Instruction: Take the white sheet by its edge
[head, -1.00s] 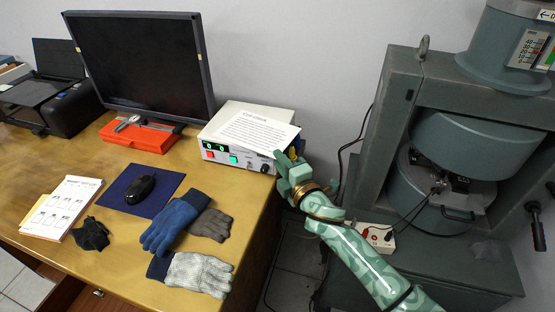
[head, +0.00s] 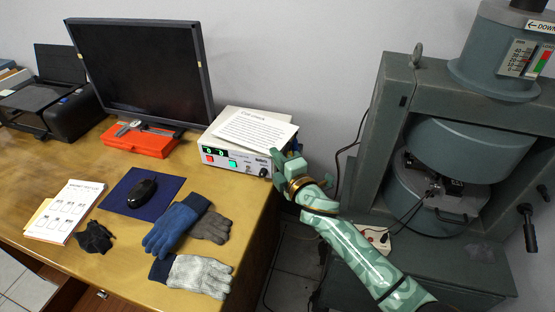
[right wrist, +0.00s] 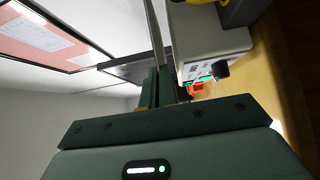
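The white sheet (head: 255,131), printed with a heading and lines of text, lies on top of the white instrument box (head: 228,157) at the desk's back right. Its right end reaches the box's right side. My right gripper (head: 277,155) is at the sheet's front right edge. In the right wrist view its two green fingers (right wrist: 159,85) are close together, with the thin sheet (right wrist: 157,30) seen edge-on between them. They look shut on it, though the contact itself is small. My left gripper is not in view.
The box's knob (right wrist: 220,69) is close beside the fingers. A monitor (head: 140,70) and red case (head: 140,142) stand left of the box. Gloves (head: 172,228) and a mouse (head: 142,193) lie nearer. A large grey magnet frame (head: 385,130) stands at right, beyond a gap.

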